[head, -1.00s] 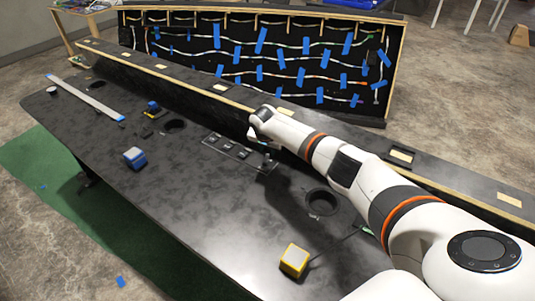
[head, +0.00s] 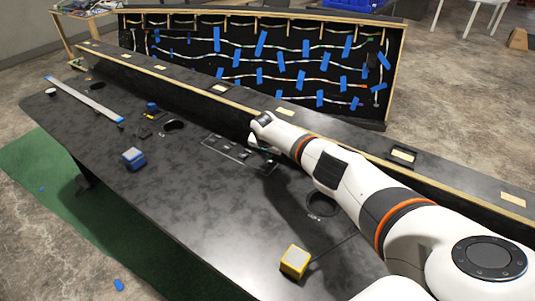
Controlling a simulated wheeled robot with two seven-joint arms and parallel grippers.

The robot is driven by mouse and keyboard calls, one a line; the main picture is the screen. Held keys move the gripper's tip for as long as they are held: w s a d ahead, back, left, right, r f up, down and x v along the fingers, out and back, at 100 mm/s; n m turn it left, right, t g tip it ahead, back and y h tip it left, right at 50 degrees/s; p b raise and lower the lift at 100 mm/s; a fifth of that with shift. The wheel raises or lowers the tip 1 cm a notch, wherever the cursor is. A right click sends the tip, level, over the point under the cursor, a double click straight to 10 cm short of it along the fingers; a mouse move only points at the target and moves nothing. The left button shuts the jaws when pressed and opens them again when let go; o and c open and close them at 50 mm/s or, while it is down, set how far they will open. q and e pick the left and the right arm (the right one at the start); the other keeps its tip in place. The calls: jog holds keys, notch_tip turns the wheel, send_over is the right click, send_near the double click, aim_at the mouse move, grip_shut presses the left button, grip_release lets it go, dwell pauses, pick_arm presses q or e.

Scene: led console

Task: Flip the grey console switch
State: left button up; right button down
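The grey console panel (head: 222,146) lies flush in the black table top near its back ledge and carries several small dark switches. My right gripper (head: 264,160) is down over the right end of this panel, close to the switches there. It is small and partly hidden by my own wrist, so I cannot tell whether its fingers are open, or whether they touch a switch. The switch positions are too small to read. My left gripper is not in view.
On the table are a yellow box (head: 294,261), a blue box (head: 134,158), a blue button (head: 152,107), a light bar (head: 90,101) and round holes (head: 322,204). A raised ledge (head: 215,93) runs behind. The table's front half is mostly clear.

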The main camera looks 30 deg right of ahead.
aim_at(262, 170)
jog(key=p, duration=0.1)
jog(key=h+p, duration=0.1)
jog(key=p, duration=0.1)
jog(key=shift+s+a+r+t, duration=0.2)
jog(key=shift+s+a+t, duration=0.05)
jog(key=shift+a+t, duration=0.15)
jog(key=shift+s+a+f+h+p, duration=0.15)
jog(key=shift+a+h+p, duration=0.2)
jog(key=shift+h+p, duration=0.45)
jog(key=shift+a+f+t+h, duration=0.15)
jog(key=shift+f+t+h, duration=0.05)
jog(key=shift+t+h, duration=0.25)
jog(key=shift+s+a+f+n+t+h+b, duration=0.1)
jog(key=shift+a+f+n+t+h+b, duration=0.2)
jog(key=shift+h+b, duration=0.45)
jog(key=b, duration=0.1)
jog(key=h+b, duration=0.1)
jog(key=t+h+b, duration=0.1)
jog(key=shift+s+a+f+b, duration=0.2)
jog(key=shift+a+f+b, duration=0.1)
jog(key=shift+a, duration=0.1)
jog(key=shift+s+a+r+t+h+b, duration=0.1)
jog(key=shift+a+r+t+h+b, duration=0.1)
jog(key=shift+t+h+b, duration=0.45)
